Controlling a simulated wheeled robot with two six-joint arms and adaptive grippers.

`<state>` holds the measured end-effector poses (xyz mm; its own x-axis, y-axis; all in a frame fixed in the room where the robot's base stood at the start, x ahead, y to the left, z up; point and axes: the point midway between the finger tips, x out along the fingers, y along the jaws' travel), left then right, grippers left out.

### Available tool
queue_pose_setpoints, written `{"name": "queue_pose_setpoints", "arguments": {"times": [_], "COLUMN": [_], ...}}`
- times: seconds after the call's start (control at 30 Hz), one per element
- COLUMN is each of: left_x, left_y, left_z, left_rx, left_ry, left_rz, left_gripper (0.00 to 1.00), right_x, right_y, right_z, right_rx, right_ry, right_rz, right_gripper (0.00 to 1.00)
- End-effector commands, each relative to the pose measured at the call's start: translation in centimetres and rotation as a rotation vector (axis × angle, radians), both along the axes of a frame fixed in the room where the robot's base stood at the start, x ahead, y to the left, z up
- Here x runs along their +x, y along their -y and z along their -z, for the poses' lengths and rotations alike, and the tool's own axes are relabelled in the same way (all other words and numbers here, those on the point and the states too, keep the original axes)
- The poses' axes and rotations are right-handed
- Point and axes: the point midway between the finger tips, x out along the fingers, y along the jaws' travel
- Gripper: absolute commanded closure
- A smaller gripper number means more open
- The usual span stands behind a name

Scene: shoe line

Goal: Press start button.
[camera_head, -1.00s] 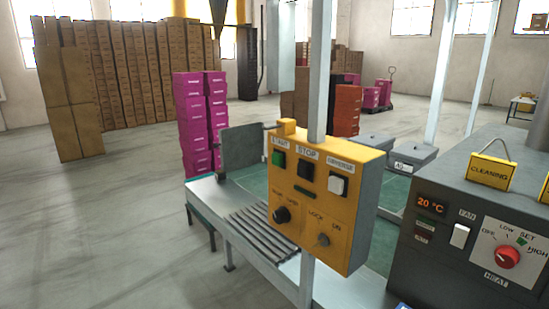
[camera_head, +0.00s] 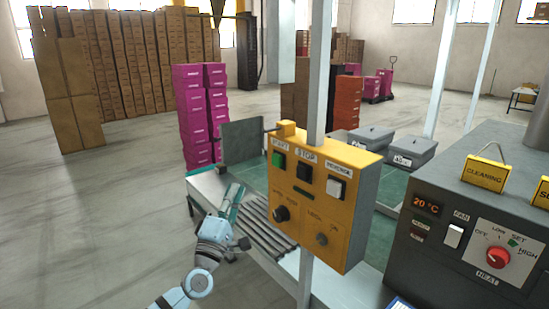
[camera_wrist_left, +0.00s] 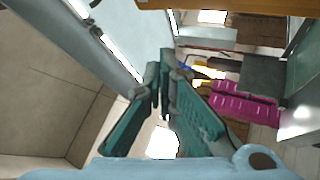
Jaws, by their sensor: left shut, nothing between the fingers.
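The green start button (camera_head: 279,160) sits at the upper left of the yellow control box (camera_head: 347,214), under a START label. Beside it are a black STOP button (camera_head: 304,172) and a white button (camera_head: 335,187). My left gripper (camera_head: 236,190) has teal fingers and is shut and empty. In the head view it shows left of the box and lower than the green button, apart from it. In the left wrist view the fingertips (camera_wrist_left: 165,58) are together. The start button cannot be made out there. My right gripper is not in view.
The box is on a grey post (camera_head: 319,80) above a roller conveyor (camera_head: 262,232). A dark machine (camera_head: 440,262) with a red knob stands at the right. Magenta boxes (camera_head: 193,110) are stacked behind. Open floor lies at the left.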

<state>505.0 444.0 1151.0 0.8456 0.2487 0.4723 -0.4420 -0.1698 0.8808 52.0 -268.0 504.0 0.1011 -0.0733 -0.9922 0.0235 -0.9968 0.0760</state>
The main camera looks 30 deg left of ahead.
Motion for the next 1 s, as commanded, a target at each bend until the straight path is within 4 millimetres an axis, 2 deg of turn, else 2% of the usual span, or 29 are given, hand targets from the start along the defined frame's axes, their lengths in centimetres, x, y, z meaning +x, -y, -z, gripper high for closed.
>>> {"name": "queue_pose_setpoints", "arguments": {"times": [0.03,0.1,0.2,0.63,0.77,1.0], "left_x": [-0.2,-0.6,-0.8,-0.3,0.9,4.3], "left_y": [0.1,0.2,0.3,0.3,0.7,1.8], "left_z": [-1.9,-3.7,-4.8,-4.7,-4.6,-4.4], "left_rx": [-0.032,-0.076,-0.107,-0.111,-0.113,-0.113], "left_ry": [0.040,0.083,0.111,0.114,0.114,0.113], "left_rz": [0.019,0.042,0.059,0.058,0.059,0.060], "left_gripper": [1.00,1.00,1.00,1.00,1.00,1.00], "right_x": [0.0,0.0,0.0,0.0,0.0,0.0], "right_y": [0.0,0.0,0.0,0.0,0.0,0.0], "right_z": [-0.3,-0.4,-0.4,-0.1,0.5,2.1], "right_rx": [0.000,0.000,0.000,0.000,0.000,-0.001], "right_ry": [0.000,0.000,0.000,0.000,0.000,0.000], "right_rz": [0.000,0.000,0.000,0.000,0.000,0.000], "right_gripper": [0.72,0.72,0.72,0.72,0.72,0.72]}}
